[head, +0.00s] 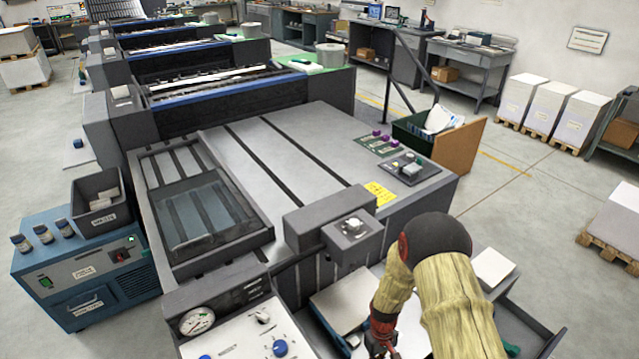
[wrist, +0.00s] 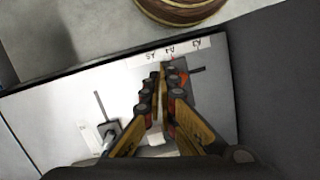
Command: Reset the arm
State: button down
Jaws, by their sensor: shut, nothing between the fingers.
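My arm reaches down at the lower right in the head view, with a pale ribbed sleeve and a dark joint. My gripper (head: 383,347) hangs low at the bottom edge there, partly cut off. In the wrist view my gripper (wrist: 160,82) shows two yellow-and-black fingers with reddish joints, brought together with nothing between them. They are over a white surface (wrist: 70,115) marked A5, A4 and A3. A dark lever-like part (wrist: 106,128) and a small white piece (wrist: 157,140) lie near the fingers. The gap between fingers and surface is hard to judge.
The grey press (head: 330,150) fills the middle. An open drawer (head: 525,325) lies at the lower right, with a white block (head: 494,267) near it. A blue unit (head: 85,265) stands left. Open floor lies to the right.

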jog(key=s+r+m+t, duration=0.1)
jog(key=s+r, duration=0.4)
jog(key=r, duration=1.2)
jog(key=s+r+m+t, duration=0.1)
jog(key=s+r+t, duration=0.3)
jog(key=r, duration=1.4)
jog(key=s+r+m+t, duration=0.2)
jog(key=s+r, duration=0.4)
jog(key=r, duration=1.1)
jog(key=shift+s+d+r+t, duration=0.2)
jog(key=shift+s+d+t, duration=0.2)
jog(key=shift+t, duration=0.2)
